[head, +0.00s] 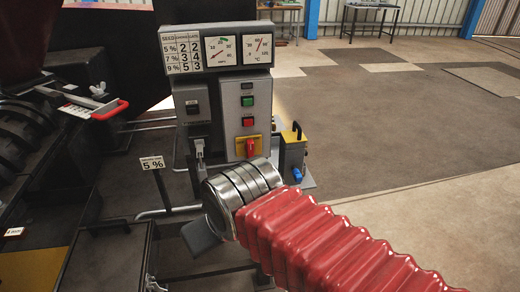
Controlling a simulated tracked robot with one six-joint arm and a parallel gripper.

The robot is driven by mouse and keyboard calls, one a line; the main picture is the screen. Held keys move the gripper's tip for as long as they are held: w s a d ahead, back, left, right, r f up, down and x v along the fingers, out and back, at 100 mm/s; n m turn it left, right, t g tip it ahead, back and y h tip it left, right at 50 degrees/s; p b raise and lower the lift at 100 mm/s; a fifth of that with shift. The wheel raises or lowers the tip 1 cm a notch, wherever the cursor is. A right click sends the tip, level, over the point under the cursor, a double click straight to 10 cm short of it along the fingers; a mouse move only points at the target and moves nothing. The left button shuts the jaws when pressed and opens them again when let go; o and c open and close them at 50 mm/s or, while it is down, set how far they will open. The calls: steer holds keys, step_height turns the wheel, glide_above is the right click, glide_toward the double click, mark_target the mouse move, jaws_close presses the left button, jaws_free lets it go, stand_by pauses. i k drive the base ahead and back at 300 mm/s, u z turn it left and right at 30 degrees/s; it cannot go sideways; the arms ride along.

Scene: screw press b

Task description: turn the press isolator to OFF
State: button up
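The press isolator (249,146) is a red rotary handle on a yellow plate, low on the front of the grey control cabinet (262,98). The handle looks roughly upright; its position markings are too small to read. My arm, with a red ribbed sleeve and a metal wrist, reaches in from the lower right. The wrist is in front of and below the cabinet, and in the picture it lies just below the isolator. A dark grey part of my gripper (201,237) shows at the wrist's lower left. The fingertips cannot be made out, and no contact with the isolator is visible.
Green (247,101) and red (248,121) buttons sit above the isolator. A yellow-and-grey unit (293,150) with a blue part stands right of the cabinet. A "5 %" sign (152,163) and dark machinery are on the left. Open floor (400,130) lies to the right.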

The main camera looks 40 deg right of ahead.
mark_target(249, 147)
steer(key=z, duration=0.05)
steer(key=k, duration=1.85)
steer(key=u, duration=0.75)
steer(key=i, duration=1)
steer(key=u, duration=0.1)
